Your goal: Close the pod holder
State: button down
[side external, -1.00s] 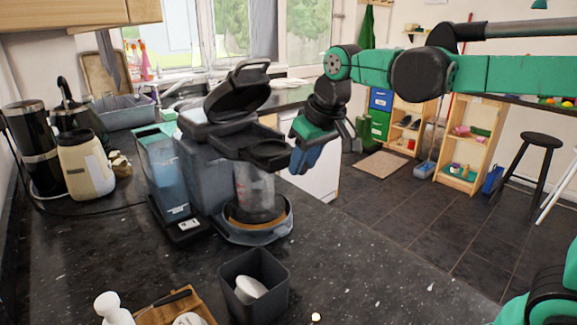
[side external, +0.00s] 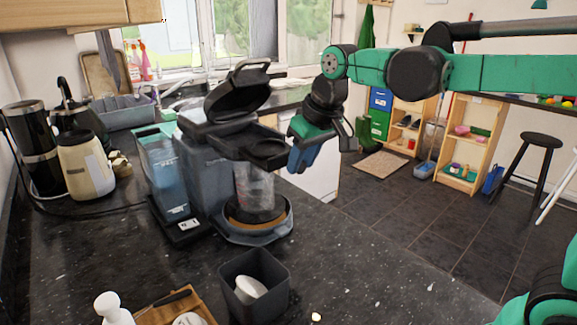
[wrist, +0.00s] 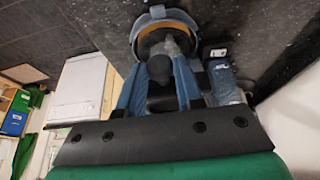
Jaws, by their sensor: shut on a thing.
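The coffee machine (side external: 203,165) stands on the dark counter with its lid (side external: 238,90) raised. The pod holder (side external: 262,150) is a black, dished piece that sticks out from the machine's upper front, below the lid. My gripper (side external: 302,155), with blue fingers, is at the pod holder's outer right end. In the wrist view, my fingers (wrist: 155,85) stand on both sides of a dark rounded part of the pod holder (wrist: 159,70) and are shut on it. The exact contact is hidden in the side view. A clear cup (side external: 254,190) stands below on the drip tray (side external: 270,232).
A dark square bin (side external: 228,292) and a wooden tray (side external: 205,308) are in front of the machine. A cream kettle (side external: 85,168) and a black canister stand at the left. The counter right of the machine is clear to its edge.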

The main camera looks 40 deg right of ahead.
aim_at(271, 151)
jog(key=w, duration=0.8)
jog(key=c, duration=0.6)
grip_release()
jog(key=shift+o, duration=0.2)
jog(key=shift+s, duration=0.1)
jog(key=shift+r, duration=0.1)
jog(key=shift+v, duration=2.7)
jog(key=shift+s, duration=0.2)
